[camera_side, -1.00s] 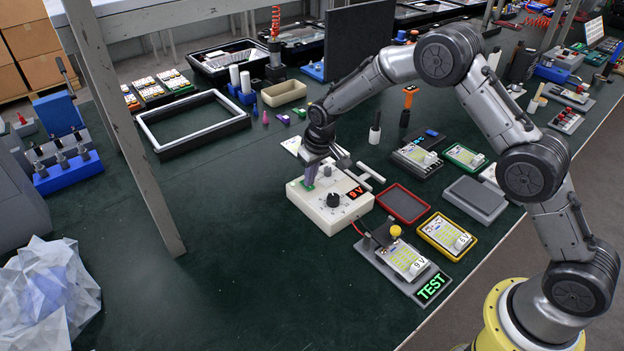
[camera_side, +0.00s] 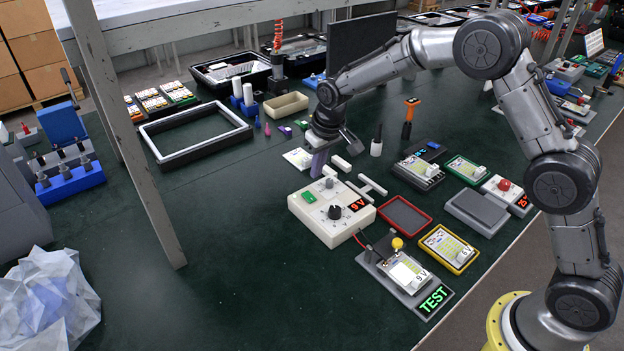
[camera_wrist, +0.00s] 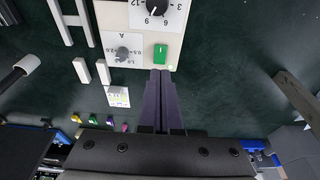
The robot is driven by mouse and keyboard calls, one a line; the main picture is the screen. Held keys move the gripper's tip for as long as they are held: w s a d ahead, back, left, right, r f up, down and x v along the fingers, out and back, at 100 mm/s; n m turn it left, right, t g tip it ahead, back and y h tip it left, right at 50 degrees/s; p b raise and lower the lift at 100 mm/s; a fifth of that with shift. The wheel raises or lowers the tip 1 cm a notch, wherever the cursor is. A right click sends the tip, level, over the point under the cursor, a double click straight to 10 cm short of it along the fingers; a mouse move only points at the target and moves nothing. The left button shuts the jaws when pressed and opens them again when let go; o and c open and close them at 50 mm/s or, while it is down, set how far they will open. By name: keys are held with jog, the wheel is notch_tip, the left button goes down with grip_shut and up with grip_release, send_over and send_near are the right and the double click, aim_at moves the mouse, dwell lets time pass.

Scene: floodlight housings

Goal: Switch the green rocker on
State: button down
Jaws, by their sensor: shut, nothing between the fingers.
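The green rocker (camera_side: 309,196) sits on the top of a cream power-supply box (camera_side: 320,229), near its left edge. In the wrist view the rocker (camera_wrist: 160,52) is bright green with a small pale mark. I cannot tell which side of it is pressed. The box has a dark dial (camera_side: 335,212), a smaller grey knob (camera_wrist: 122,53) and a display (camera_side: 357,205) with a lit red 9 V. My gripper (camera_side: 317,174) is shut and empty, purple fingers together, by the box's back edge. In the wrist view its fingertips (camera_wrist: 160,73) appear just below the rocker, apparently not touching it.
A test stand (camera_side: 405,272) with a yellow knob and lit green TEST sign (camera_side: 434,299) stands in front. The mat left of the box is clear.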

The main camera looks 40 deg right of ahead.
jog(key=shift+s+r, duration=0.45)
jog(key=shift+r, duration=0.35)
jog(key=shift+s+r, duration=0.4)
jog(key=shift+r, duration=0.4)
jog(key=shift+s+r, duration=0.45)
jog(key=shift+r, duration=0.35)
notch_tip(320, 180, up, 10)
jog(key=s+d+t, duration=0.2)
jog(key=s+d+r+t, duration=0.1)
jog(key=s+r, duration=0.3)
jog(key=s, duration=0.2)
jog(key=s+d+r, duration=0.1)
jog(key=s+r, duration=0.3)
jog(key=s, duration=0.3)
jog(key=s+f, duration=0.3)
jog(key=s, duration=0.7)
jog(key=s+d+f, duration=0.1)
jog(key=s+f, duration=0.3)
jog(key=s, duration=0.6)
jog(key=shift+d, duration=0.2)
